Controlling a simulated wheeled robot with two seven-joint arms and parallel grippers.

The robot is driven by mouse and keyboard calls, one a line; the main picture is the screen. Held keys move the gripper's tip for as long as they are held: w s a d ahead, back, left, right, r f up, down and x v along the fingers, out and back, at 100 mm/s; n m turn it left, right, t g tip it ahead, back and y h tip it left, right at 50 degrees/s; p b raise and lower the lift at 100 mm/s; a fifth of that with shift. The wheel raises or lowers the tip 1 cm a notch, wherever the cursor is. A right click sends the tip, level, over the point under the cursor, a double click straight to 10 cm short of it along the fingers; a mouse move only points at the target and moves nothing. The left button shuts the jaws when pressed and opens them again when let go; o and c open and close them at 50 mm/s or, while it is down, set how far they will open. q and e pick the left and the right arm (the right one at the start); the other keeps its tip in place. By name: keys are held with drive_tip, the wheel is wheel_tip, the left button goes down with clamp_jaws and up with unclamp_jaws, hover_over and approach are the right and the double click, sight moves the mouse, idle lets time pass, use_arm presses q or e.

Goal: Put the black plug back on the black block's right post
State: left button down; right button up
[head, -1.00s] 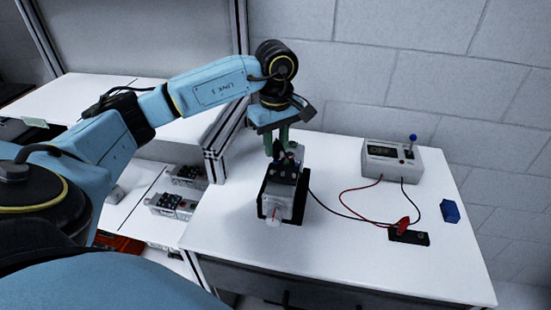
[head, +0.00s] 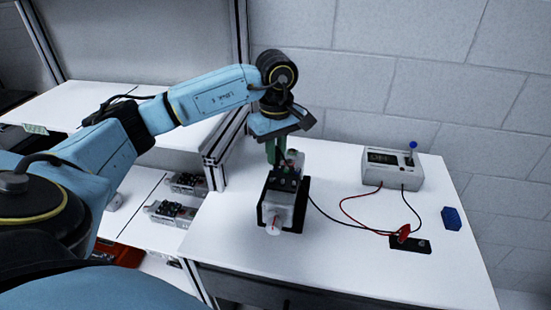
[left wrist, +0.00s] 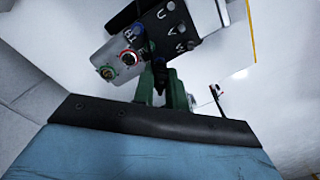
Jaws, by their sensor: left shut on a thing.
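The black block (head: 415,245) lies on the right of the white table. A red plug (head: 404,231) is on its left post; its right post (head: 422,243) shows bare. My left gripper (head: 275,158) points down beside the far end of the servo motor (head: 285,200). In the left wrist view its green fingers (left wrist: 165,88) are shut on a small dark thing (left wrist: 159,76), which I take to be the black plug; it is mostly hidden between them. The fingertips are near the motor's terminals (left wrist: 128,57); contact is unclear. My right gripper is out of view.
A grey meter box (head: 392,167) stands at the back right, with red and black leads (head: 347,215) across the table. A blue block (head: 451,218) lies at the right edge. Frame posts (head: 228,140) stand left of the table. The front middle is clear.

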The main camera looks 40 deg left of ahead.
sight(277, 152)
use_arm(q)
drive_tip(key=shift+r, duration=0.2)
idle(0.4)
drive_tip(key=shift+r+p, duration=1.75)
drive_tip(key=shift+r, duration=0.7)
drive_tip(key=shift+d+f, duration=0.1)
